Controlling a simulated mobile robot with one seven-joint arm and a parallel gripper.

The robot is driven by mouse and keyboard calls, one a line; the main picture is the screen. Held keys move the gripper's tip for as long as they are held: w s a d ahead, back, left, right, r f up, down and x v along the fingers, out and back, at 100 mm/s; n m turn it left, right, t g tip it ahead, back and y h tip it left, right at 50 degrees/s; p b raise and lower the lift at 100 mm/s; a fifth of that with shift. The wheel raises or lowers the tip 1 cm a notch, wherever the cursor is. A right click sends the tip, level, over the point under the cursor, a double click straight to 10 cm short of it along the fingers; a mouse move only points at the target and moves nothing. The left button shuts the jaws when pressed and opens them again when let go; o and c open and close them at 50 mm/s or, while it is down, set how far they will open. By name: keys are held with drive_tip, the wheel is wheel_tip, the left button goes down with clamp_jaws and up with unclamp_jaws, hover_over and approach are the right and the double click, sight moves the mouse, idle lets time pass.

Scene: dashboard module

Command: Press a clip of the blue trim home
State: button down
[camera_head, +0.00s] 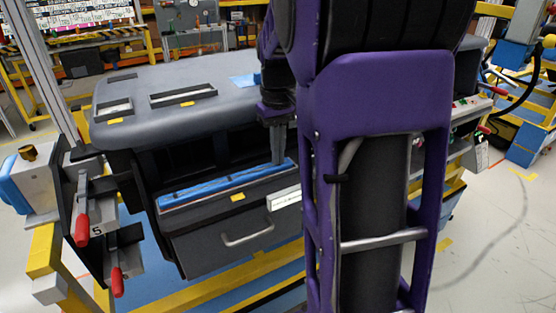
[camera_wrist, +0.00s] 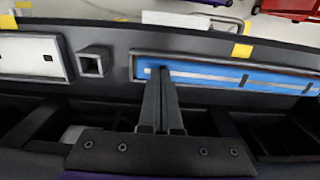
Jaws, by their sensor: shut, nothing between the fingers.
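The blue trim (camera_head: 215,185) is a long strip lying in a recess on the front of the grey dashboard module (camera_head: 160,125). In the wrist view the trim (camera_wrist: 215,74) carries a pale lengthwise line and small dark marks across it, perhaps its clips. My gripper (camera_head: 278,161) points down at the trim's right end in the head view. In the wrist view the shut, empty fingertips (camera_wrist: 160,72) overlap the trim near its left end. I cannot tell whether they touch it. The clip under the fingers is hidden.
A drawer-like panel with a handle (camera_head: 248,235) is below the trim. Red-handled clamps (camera_head: 82,222) stand at the left of the module. In the wrist view a square dark socket (camera_wrist: 93,62) and a white panel (camera_wrist: 30,56) lie left of the trim. My arm hides the module's right part.

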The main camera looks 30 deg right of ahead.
wheel_tip(320, 180, up, 8)
drive_tip(key=p, duration=0.6)
drive_tip(key=shift+w+d, duration=0.1)
idle(0.3)
